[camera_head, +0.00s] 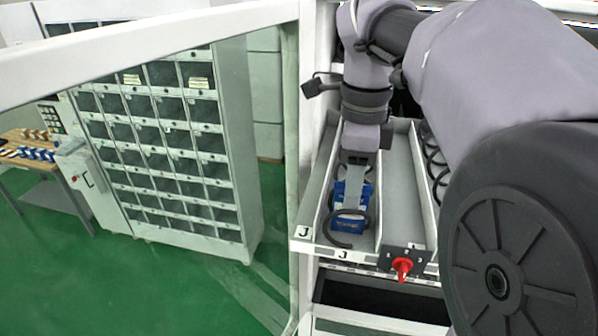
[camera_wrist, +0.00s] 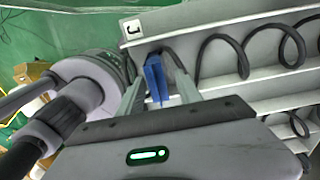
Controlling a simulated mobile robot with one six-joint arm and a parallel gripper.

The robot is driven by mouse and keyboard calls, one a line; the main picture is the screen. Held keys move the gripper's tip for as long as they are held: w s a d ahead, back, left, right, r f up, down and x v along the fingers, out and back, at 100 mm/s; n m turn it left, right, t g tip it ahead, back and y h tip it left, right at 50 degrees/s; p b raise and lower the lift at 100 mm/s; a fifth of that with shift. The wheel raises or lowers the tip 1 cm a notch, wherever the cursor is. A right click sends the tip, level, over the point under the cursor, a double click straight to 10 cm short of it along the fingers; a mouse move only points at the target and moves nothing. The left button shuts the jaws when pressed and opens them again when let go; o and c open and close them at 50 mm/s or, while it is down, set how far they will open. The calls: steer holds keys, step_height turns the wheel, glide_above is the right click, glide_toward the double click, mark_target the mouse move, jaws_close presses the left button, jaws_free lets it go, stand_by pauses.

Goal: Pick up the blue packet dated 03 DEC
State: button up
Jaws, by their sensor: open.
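Blue packets stand in the left lane of the vending tray, with dark spiral coils around them. The front blue packet (camera_head: 346,226) has pale print on its face, and more blue (camera_head: 340,193) shows behind it. I cannot read a date on any of them. My gripper (camera_head: 356,188) points down into this lane, over the blue behind the front packet. In the wrist view my gripper (camera_wrist: 159,76) is open, with a blue packet (camera_wrist: 153,76) seen narrow and edge-on between its two fingers. I cannot tell whether the fingers touch it.
The tray has thin upright dividers (camera_head: 388,190) and labels marked J (camera_head: 344,254) on its front. A red knob (camera_head: 402,268) sits at the front right. A white frame post (camera_head: 300,130) stands close on the left. A locker cabinet (camera_head: 165,140) and a table (camera_head: 30,160) stand farther off.

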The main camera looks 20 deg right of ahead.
mark_target(349, 224)
step_height(349, 224, down, 5)
steer(key=shift+s+a+r, duration=0.1)
steer(key=shift+s+a, duration=0.05)
jaws_close()
steer(key=shift+r, duration=0.2)
